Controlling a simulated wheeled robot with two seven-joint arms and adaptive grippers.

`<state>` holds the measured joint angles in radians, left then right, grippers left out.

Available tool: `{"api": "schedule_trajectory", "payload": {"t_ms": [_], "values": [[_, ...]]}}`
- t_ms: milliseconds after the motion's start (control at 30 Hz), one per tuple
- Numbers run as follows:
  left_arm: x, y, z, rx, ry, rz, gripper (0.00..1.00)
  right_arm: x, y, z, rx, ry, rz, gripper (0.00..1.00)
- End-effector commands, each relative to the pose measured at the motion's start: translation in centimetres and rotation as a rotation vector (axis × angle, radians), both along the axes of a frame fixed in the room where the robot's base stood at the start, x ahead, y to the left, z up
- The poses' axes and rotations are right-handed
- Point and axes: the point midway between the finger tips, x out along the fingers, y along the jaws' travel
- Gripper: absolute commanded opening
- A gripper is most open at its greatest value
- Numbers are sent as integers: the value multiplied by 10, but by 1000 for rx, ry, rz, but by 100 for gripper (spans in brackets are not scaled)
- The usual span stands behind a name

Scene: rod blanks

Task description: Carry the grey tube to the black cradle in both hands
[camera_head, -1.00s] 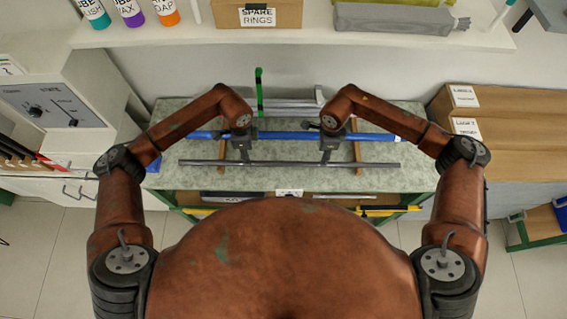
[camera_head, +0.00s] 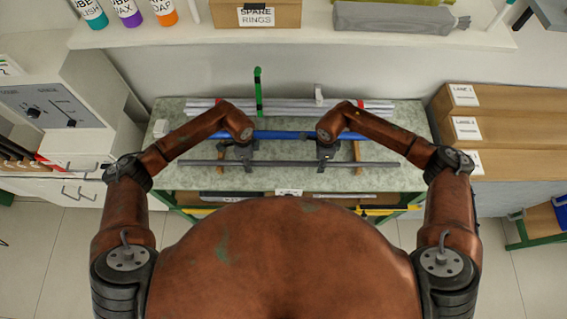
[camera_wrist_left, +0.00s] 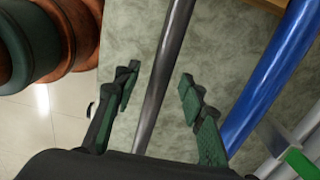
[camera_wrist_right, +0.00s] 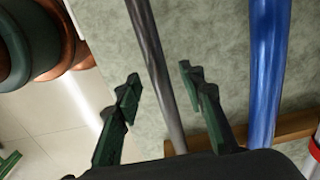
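The grey tube (camera_head: 290,163) lies crosswise along the front of the speckled bench top. It also shows in the left wrist view (camera_wrist_left: 165,70) and the right wrist view (camera_wrist_right: 152,62). My left gripper (camera_head: 240,157) is open over the tube's left part, one finger on each side, with gaps showing. My right gripper (camera_head: 326,157) is open over its right part in the same way. From these views I cannot tell how far above the tube the fingertips are. I cannot make out the black cradle for certain.
A blue tube (camera_head: 284,135) lies parallel just behind the grey one. Pale tubes (camera_head: 290,109) and a green upright (camera_head: 258,92) are behind it. Wooden strips (camera_head: 358,151) run beneath. A shelf (camera_head: 300,36) overhangs the back; cardboard boxes (camera_head: 500,129) stand right.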

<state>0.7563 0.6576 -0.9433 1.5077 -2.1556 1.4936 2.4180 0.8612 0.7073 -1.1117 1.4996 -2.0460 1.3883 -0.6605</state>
Motion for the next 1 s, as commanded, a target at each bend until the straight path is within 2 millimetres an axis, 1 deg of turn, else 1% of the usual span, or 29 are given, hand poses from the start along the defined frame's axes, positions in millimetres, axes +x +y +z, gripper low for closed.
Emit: {"api": "schedule_trajectory", "payload": {"t_ms": [33, 67, 567, 600, 1000], "values": [[0, 0, 0, 0, 0, 0, 38, 0, 0, 0, 0, 0, 0, 37], [0, 0, 0, 0, 0, 0, 36, 0, 0, 0, 0, 0, 0, 35], [0, 0, 0, 0, 0, 0, 1, 0, 0, 0, 0, 0, -1, 0], [0, 0, 0, 0, 0, 0, 0, 0, 0, 0, 0, 0, -1, 0], [0, 0, 1, -1, -1, 0, 0, 1, 0, 1, 0, -1, -1, 0]]}}
